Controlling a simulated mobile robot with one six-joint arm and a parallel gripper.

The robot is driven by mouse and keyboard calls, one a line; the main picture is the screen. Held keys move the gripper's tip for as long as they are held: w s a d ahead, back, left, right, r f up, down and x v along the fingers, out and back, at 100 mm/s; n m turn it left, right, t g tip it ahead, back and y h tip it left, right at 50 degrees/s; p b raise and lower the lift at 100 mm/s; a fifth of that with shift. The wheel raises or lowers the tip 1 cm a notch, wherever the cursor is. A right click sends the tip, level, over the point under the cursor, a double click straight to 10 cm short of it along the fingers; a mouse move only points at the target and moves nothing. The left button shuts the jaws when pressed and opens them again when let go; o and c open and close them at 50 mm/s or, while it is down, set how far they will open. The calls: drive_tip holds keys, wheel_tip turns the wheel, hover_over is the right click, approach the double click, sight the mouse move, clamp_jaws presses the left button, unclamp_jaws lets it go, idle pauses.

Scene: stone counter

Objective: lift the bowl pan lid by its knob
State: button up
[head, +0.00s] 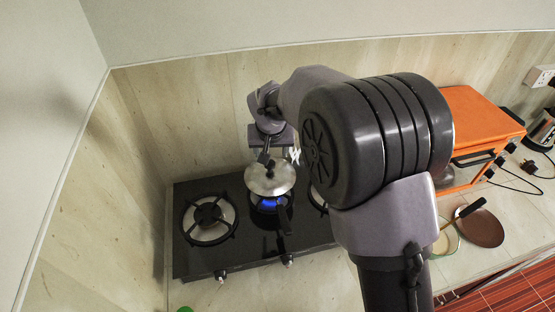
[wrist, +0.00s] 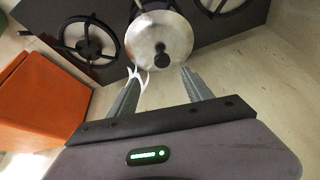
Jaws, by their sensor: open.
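A round silver lid (head: 282,184) with a black knob sits on a pan over the stove's middle burner, where a blue flame shows. In the wrist view the lid (wrist: 144,32) is at the top, with its black knob (wrist: 162,60) towards the jaws. My gripper (wrist: 158,74) is open and empty, its two fingers apart on either side of the knob's line, short of the lid in the picture. In the head view my gripper (head: 272,158) is just behind and above the lid and partly hides it. The pan under the lid is mostly hidden.
The black stove (head: 250,235) has a free left burner (head: 208,220); my arm covers much of its right side. An orange oven (head: 488,125) and a brown pan (head: 480,228) stand to the right. A white forked thing (wrist: 137,76) shows by one finger.

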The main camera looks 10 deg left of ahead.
sight(270, 163)
drive_tip(key=x, duration=0.7)
drive_tip(key=shift+w+a+r, duration=0.15)
drive_tip(key=p+x, duration=0.1)
drive_tip(key=x, duration=0.4)
drive_tip(key=shift+w+a+f, duration=0.1)
drive_tip(key=shift+a+f, duration=0.1)
drive_tip(key=shift+f, duration=0.15)
drive_tip(key=shift+d+r, duration=0.1)
drive_tip(key=c, duration=0.3)
clamp_jaws()
